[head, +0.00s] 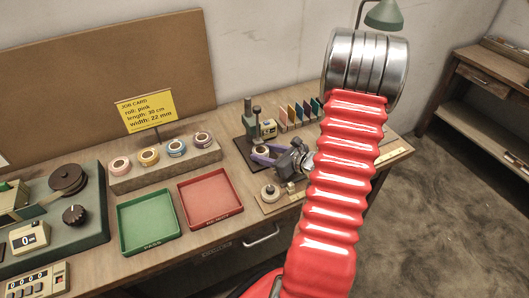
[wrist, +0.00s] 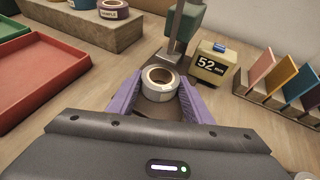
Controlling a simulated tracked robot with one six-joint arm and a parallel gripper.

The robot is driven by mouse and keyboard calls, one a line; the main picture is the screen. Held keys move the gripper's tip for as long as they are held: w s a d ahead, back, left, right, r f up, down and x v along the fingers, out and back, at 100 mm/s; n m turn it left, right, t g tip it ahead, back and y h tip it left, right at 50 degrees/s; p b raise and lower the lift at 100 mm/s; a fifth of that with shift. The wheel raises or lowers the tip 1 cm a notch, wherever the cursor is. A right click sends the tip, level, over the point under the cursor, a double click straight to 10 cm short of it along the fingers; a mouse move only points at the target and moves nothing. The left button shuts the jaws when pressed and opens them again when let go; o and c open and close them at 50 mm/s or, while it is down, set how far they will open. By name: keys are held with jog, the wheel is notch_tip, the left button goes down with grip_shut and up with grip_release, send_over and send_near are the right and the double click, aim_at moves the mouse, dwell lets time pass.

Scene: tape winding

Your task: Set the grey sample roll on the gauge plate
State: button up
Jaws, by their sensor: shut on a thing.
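The grey sample roll (wrist: 160,84) is a pale ring of tape with a tan core. My gripper (wrist: 157,88) is shut on it, with a purple finger on each side. In the head view the roll (head: 261,150) shows between the purple fingers of my gripper (head: 263,154), in front of the gauge. The dark gauge plate (head: 241,150) lies under the gauge's green column (head: 255,118). The roll is over or close to the front of the plate. I cannot tell whether it touches it.
The gauge display (wrist: 209,64) reads 52. Coloured cards (head: 296,112) stand right of the gauge. A red tray (head: 211,197) and a green tray (head: 149,222) lie to the left, before a block with several rolls (head: 165,168).

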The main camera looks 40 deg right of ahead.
jog(key=shift+f, duration=0.1)
jog(key=o, duration=1.1)
jog(key=shift+s+d+r, duration=0.1)
jog(key=shift+s+r, duration=0.2)
jog(key=shift+s, duration=0.25)
jog(key=v, duration=1)
jog(key=shift+s+r, duration=0.15)
jog(key=shift+s, duration=0.25)
